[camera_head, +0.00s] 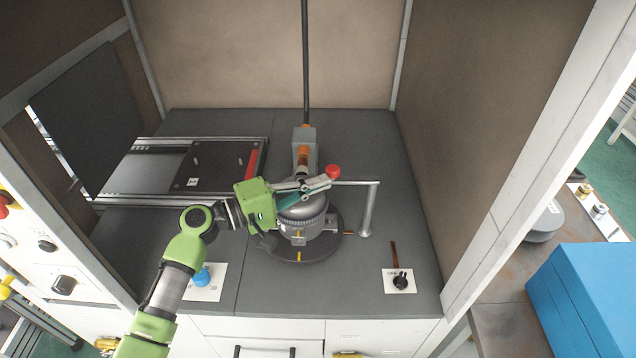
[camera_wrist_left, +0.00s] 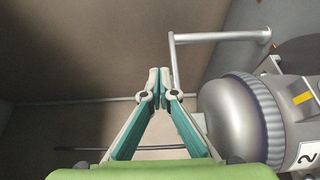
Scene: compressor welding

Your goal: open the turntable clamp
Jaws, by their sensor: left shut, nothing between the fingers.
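The silver compressor (camera_head: 302,226) stands on the dark round turntable (camera_head: 290,255), and its domed top shows in the left wrist view (camera_wrist_left: 238,115). A grey metal bar on a post (camera_head: 367,212) stands to its right, with a red knob (camera_head: 333,171) near the bar's left end. The bar also shows in the left wrist view (camera_wrist_left: 215,37). My left gripper (camera_head: 328,180) is shut and empty above the compressor, its fingertips close to the red knob. Whether they touch it I cannot tell. My right gripper is not in view.
A grey and orange torch unit (camera_head: 304,150) hangs behind the compressor. A black plate on rails (camera_head: 215,165) lies at the left. A blue knob (camera_head: 203,276) and a black knob (camera_head: 400,281) sit at the front. Booth walls enclose both sides.

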